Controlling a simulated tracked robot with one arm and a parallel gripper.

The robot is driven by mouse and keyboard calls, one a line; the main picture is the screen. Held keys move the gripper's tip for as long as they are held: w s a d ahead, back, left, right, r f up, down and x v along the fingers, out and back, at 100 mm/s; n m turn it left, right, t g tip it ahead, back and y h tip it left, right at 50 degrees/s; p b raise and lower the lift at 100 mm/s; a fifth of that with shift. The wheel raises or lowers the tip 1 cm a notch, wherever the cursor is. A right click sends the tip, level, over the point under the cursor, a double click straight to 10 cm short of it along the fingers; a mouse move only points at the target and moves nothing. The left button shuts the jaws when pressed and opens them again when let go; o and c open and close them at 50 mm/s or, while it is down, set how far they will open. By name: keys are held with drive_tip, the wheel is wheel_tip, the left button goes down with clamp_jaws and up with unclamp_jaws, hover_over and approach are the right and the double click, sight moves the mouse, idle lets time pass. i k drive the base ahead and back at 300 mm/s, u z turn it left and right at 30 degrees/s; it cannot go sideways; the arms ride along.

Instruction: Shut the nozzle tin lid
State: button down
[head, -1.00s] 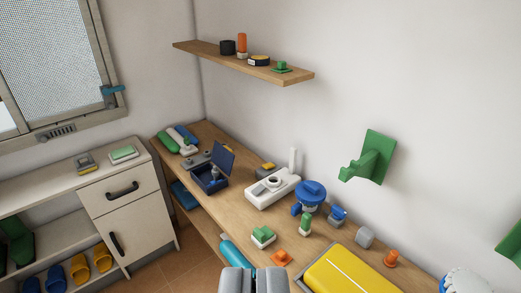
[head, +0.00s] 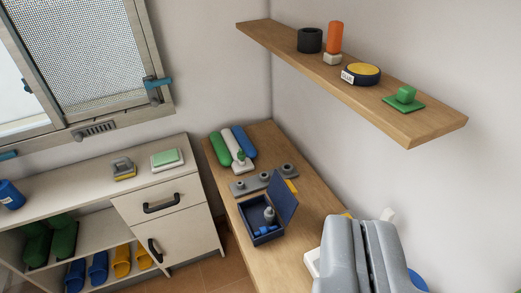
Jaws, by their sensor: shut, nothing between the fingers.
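The nozzle tin is a small dark blue box (head: 249,217) on the wooden bench, near the middle of the head view. Its lid (head: 283,197) stands open, raised on the box's right side. A grey nozzle and a blue piece show inside the box. My gripper (head: 366,232) is at the lower right of the view, its two grey fingers shut together with nothing between them. It is to the right of the tin and apart from it. The gripper hides part of the bench and a white device behind it.
A wooden shelf (head: 385,92) with small items juts from the wall at upper right. Behind the tin lie a grey holder (head: 262,180) and green, white and blue rolls (head: 232,147). A white cabinet (head: 168,213) stands left. Bare bench lies in front of the tin.

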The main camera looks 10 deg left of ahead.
sight(282, 193)
drive_tip(key=u, duration=0.45)
drive_tip(key=i, duration=0.9)
drive_tip(key=u, duration=0.55)
